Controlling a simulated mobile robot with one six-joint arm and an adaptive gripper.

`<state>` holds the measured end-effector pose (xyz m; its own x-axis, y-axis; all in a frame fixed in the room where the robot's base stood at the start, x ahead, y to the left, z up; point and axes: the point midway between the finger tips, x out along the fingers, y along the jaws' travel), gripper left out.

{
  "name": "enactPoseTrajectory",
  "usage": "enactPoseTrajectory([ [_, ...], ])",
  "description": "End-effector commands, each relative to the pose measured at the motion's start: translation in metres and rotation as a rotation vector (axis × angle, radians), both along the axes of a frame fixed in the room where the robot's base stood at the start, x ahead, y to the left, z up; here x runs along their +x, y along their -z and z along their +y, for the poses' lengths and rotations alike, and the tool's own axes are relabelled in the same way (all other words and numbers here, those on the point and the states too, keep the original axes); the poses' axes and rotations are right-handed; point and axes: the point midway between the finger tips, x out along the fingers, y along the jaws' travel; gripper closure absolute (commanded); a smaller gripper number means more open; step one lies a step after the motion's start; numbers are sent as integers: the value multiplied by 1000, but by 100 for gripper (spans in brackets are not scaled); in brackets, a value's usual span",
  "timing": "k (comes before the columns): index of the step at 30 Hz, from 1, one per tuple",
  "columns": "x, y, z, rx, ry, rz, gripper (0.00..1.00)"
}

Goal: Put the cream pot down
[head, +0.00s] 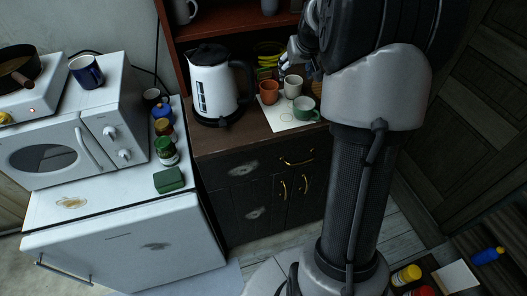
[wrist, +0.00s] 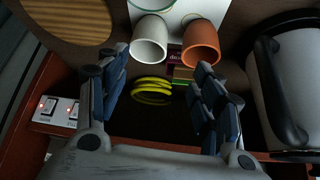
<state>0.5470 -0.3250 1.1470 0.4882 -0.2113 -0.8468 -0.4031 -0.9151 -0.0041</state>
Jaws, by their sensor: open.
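The cream pot (head: 292,88) stands upright at the back of a white sheet (head: 282,126) on the brown counter top. It also shows in the wrist view (wrist: 150,43), beyond my fingertips. My gripper (head: 287,70) is above and behind the pots. In the wrist view my gripper (wrist: 160,72) has its fingers wide apart with nothing between them; the cream pot is apart from them.
A white kettle (head: 211,85) stands left of the pots. Yellow coils (wrist: 153,92) lie behind them, with small coloured blocks (wrist: 183,74) nearby. A round wooden board (wrist: 62,28) lies beside the cream pot. A white switch box (wrist: 57,110) sits at the cabinet's edge.

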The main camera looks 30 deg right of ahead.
Motion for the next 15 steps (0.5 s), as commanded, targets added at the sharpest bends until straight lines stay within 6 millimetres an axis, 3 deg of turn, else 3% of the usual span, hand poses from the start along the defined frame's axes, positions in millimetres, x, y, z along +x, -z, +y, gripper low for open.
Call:
enactPoseTrajectory([
  [5,-33,-52,102,15,-105,15,39],
  [9,-91,-77,188,29,-197,48,39],
  [15,-194,-81,276,36,-313,97,39],
])
